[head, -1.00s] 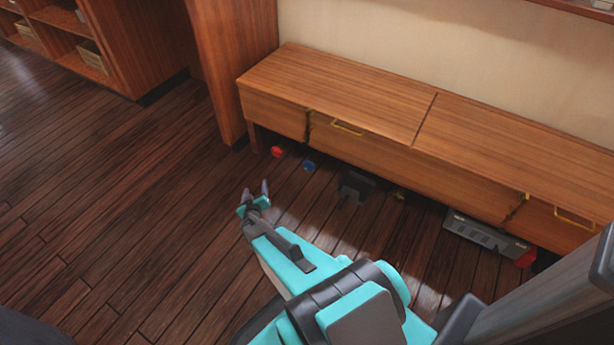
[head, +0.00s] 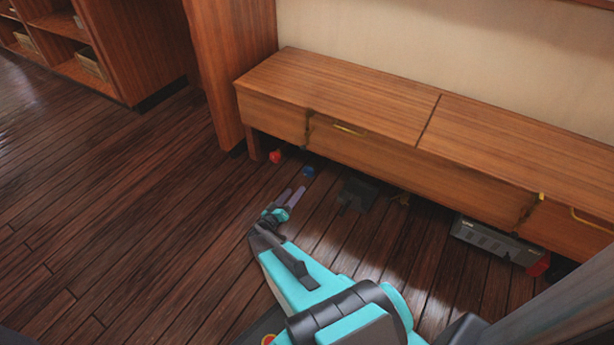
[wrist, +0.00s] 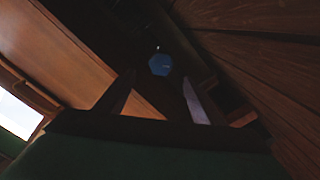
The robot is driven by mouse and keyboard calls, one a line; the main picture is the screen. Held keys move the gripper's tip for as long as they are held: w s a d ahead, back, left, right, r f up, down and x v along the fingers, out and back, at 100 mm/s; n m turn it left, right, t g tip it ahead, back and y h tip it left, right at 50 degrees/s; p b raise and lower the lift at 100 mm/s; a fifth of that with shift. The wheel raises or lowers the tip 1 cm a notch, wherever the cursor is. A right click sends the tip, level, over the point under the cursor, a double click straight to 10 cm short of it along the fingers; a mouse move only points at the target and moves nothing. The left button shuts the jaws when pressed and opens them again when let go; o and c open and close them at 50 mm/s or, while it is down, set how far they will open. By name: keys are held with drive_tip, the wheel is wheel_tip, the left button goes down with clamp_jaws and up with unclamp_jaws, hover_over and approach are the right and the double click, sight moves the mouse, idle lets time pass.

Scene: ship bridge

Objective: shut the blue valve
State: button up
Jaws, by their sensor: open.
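The blue valve (head: 308,171) is a small blue knob low under the left part of the wooden bench, just above the floor. In the wrist view the blue valve (wrist: 160,65) shows as a dark blue round face, ahead of and between my two fingers. My gripper (head: 294,196) is low over the floor in front of the bench, open and empty, with its fingers pointing toward the valve. The fingers also show in the wrist view (wrist: 160,97), apart from the valve. The valve's mounting is too dark to make out.
A red knob (head: 275,156) sits left of the blue valve, near the bench leg. The wooden bench (head: 340,95) overhangs the valve closely. A dark object (head: 357,194) and a grey box with a red end (head: 495,242) lie under the bench to the right. The floor at left is clear.

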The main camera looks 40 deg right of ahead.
sight(308, 175)
drive_tip(key=shift+d, duration=0.1)
drive_tip(key=b+x, duration=0.4)
drive_tip(key=x, duration=0.8)
drive_tip(key=shift+w+d, duration=0.1)
drive_tip(key=shift+d, duration=0.05)
drive_tip(key=shift+w+d+b, duration=0.15)
drive_tip(key=shift+d+b, duration=0.25)
drive_tip(key=shift+d, duration=0.2)
